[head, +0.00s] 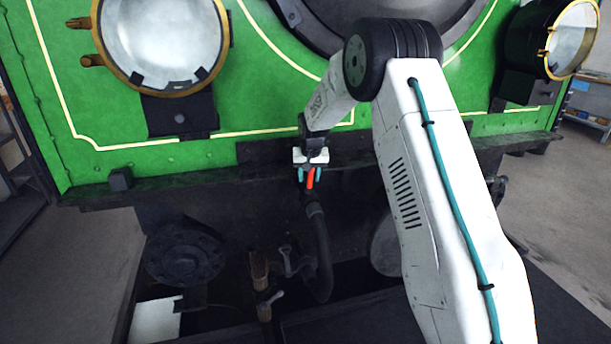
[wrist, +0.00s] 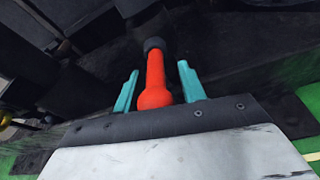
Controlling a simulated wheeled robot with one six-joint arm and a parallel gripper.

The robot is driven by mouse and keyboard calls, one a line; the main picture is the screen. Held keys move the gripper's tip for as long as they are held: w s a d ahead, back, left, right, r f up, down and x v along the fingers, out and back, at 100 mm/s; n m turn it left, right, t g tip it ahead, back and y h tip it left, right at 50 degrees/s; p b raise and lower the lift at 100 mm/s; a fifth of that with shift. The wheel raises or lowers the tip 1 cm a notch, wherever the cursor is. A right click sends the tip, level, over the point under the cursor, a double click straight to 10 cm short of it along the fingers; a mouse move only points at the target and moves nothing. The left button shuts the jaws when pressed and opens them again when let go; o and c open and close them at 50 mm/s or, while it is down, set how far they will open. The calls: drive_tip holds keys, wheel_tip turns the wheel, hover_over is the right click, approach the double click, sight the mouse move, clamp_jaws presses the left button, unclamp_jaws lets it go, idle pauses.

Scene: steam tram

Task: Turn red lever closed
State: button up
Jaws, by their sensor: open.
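The red lever (head: 310,178) shows below the edge of the green tram front in the head view, small and partly covered by my gripper. In the wrist view the red lever (wrist: 155,78) is a red handle with a wider rounded near end and a dark collar at its far end. My gripper (head: 306,178) is at the lever. In the wrist view its two teal fingers (wrist: 156,82) stand open on either side of the lever, with a visible gap on each side. The lever's pivot or valve body is not clear.
A dark hose (head: 323,250) hangs below the lever. Brass and grey valve fittings (head: 262,275) stand lower down. A dark ledge (head: 220,162) runs along the green front (head: 262,85). A round lamp (head: 160,40) is at upper left. Grey floor (head: 80,240) is clear at left.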

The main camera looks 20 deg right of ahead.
drive_tip(key=v, duration=0.7)
drive_tip(key=shift+a+r, duration=0.1)
drive_tip(key=shift+r, duration=0.3)
drive_tip(key=shift+s, duration=0.1)
drive_tip(key=s+a+r+n, duration=0.1)
drive_tip(key=s+a+r, duration=0.2)
drive_tip(key=s, duration=1.4)
drive_tip(key=s+a+r+n+g, duration=0.1)
drive_tip(key=s+a+r, duration=0.3)
drive_tip(key=s, duration=1.3)
drive_tip(key=s+a+r+n, duration=0.2)
drive_tip(key=s+a+r, duration=0.2)
drive_tip(key=s, duration=1.3)
drive_tip(key=shift+s+a+r+g+y, duration=0.3)
drive_tip(key=shift+a+g+y, duration=0.1)
drive_tip(key=shift+a, duration=0.3)
drive_tip(key=shift+w+a, duration=0.15)
drive_tip(key=shift+a, duration=0.15)
